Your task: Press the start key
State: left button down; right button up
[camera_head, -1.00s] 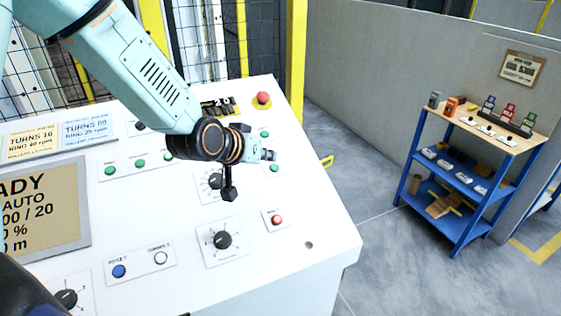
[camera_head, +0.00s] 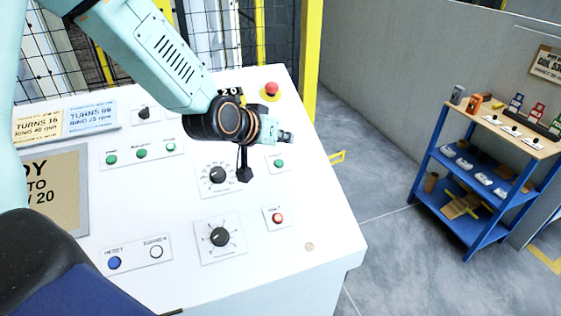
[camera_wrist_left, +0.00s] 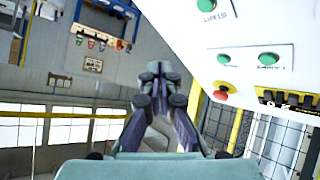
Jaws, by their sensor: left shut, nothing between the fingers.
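The white control console (camera_head: 300,262) carries a lone green button (camera_head: 279,163) on its own small plate near the right edge. Its label is too small to read in the head view; in the wrist view a green button (camera_wrist_left: 207,4) has an inverted label that looks like START. My left gripper (camera_head: 287,136) is shut and empty, just above that button in the head picture, pointing right. Its closed fingers also show in the wrist view (camera_wrist_left: 160,76), with no contact with a button visible. My right gripper is not in view.
A red mushroom button (camera_head: 271,89) lies beyond the gripper. A red button (camera_head: 278,218) and black dials (camera_head: 218,174) are nearer. Three green buttons (camera_head: 141,153) share a plate at left. A blue shelf (camera_head: 470,190) stands apart at right, across open floor.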

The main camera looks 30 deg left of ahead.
aim_at(279, 163)
pick_arm(q)
jog(key=f+b, duration=0.1)
jog(key=f, duration=0.1)
jog(key=w+a+f+b, duration=0.1)
jog(key=f, duration=0.1)
jog(key=a+f+b, duration=0.1)
jog(key=f+b, duration=0.1)
jog(key=shift+w+a+f, duration=0.1)
jog(key=shift+w+f, duration=0.2)
jog(key=shift+w, duration=0.1)
jog(key=shift+w+a+f+b, duration=0.2)
jog(key=shift+w+f+b, duration=0.15)
jog(key=shift+f, duration=0.2)
jog(key=shift+w+a+f, duration=0.2)
jog(key=shift+w+f, duration=0.1)
jog(key=shift+w, duration=0.05)
jog(key=shift+s+d+r, duration=0.15)
jog(key=shift+s+r, duration=0.2)
jog(key=shift+s, duration=0.1)
jog(key=shift+w+f, duration=0.25)
jog(key=shift+w, duration=0.15)
jog(key=shift+s+r, duration=0.2)
jog(key=shift+s, duration=0.15)
jog(key=shift+w, duration=0.15)
